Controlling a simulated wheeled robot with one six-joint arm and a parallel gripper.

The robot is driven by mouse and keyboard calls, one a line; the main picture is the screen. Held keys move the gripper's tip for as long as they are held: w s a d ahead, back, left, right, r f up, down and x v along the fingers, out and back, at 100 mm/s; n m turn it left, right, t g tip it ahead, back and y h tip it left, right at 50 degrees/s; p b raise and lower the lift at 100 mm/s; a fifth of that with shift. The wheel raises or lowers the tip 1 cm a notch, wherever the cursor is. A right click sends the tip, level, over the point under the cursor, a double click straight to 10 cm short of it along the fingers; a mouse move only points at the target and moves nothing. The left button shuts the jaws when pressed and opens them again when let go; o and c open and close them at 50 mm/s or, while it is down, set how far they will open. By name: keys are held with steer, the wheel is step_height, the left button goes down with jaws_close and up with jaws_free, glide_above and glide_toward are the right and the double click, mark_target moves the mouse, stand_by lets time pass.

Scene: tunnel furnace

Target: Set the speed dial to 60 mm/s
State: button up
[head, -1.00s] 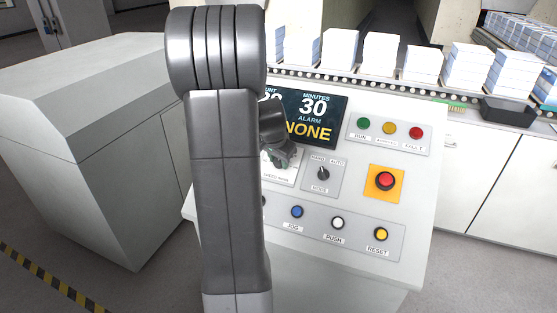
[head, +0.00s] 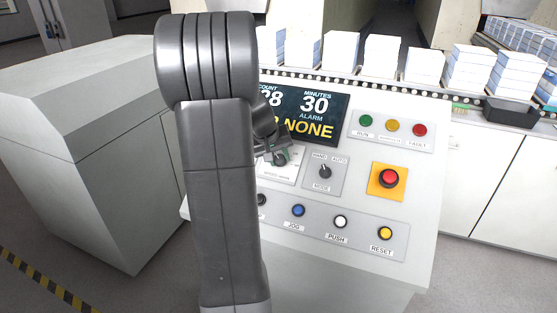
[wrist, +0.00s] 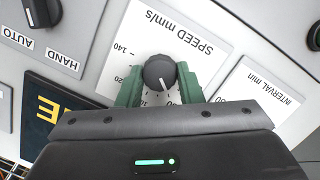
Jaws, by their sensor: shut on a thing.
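The speed dial (wrist: 159,71) is a round dark knob with a white pointer line. In the wrist view it sits on a white plate (wrist: 190,35) marked "SPEED mm/s", and its pointer aims toward the bottom of the picture. My gripper (wrist: 160,88) has green fingers, one on each side of the knob, and is shut on it. The number 140 shows at the upper left of the dial; fingers and gripper body cover other scale marks. In the head view my arm hides much of the speed plate (head: 283,172), and my gripper (head: 279,159) is at it.
The mode switch (head: 325,172) is right of the speed plate. A display (head: 318,112) is above, a red emergency button (head: 389,178) farther right. A lower row holds the blue jog (head: 298,210), white push (head: 340,222) and yellow reset (head: 385,233) buttons. An interval plate (wrist: 265,90) adjoins the dial.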

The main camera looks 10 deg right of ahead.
steer(key=n+h+b, duration=0.1)
steer(key=n, duration=0.3)
steer(key=shift+a, duration=0.1)
steer(key=shift+n+h+b, duration=0.3)
steer(key=shift+n+b, duration=0.15)
steer(key=shift+n, duration=1.25)
steer(key=shift+t, duration=0.3)
steer(key=o, duration=1)
steer(key=v, duration=1.3)
steer(key=shift+s+a+r, duration=0.1)
steer(key=shift+a+r, duration=0.15)
steer(key=shift+r, duration=0.05)
